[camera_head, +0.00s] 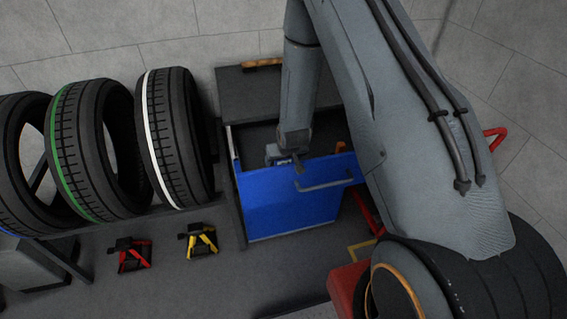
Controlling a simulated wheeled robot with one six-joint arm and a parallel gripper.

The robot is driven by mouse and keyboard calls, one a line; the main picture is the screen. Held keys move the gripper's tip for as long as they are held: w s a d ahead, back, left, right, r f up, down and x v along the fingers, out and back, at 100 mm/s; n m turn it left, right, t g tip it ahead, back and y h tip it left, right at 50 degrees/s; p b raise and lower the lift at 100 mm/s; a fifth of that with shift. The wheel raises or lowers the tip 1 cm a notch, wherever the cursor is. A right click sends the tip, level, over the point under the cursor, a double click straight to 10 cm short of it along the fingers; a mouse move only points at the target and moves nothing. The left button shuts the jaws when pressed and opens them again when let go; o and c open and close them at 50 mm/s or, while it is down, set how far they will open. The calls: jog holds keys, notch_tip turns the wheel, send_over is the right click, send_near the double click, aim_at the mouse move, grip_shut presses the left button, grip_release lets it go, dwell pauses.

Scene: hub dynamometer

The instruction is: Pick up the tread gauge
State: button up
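An open blue-fronted drawer (285,210) sticks out of a dark cabinet (232,88). My arm reaches down from above, and its end with my gripper (297,163) is at the drawer's front edge. The fingers are small and partly hidden, so I cannot tell whether they are open or shut. A small grey and pale-blue shape shows at the left of my arm's end; I cannot tell whether it is part of my gripper or a thing in the drawer. An orange item (341,147) shows at the drawer's right. I cannot make out the tread gauge for certain.
Tyres with a white stripe (176,138) and a green stripe (88,150) stand in a rack at the left. Red (134,256) and yellow (201,241) stands are on the floor. A brown-orange item (262,63) lies on the cabinet top. The drawer handle (325,185) protrudes.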

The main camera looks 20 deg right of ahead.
jog(key=c, duration=1.2)
jog(key=shift+w, duration=0.1)
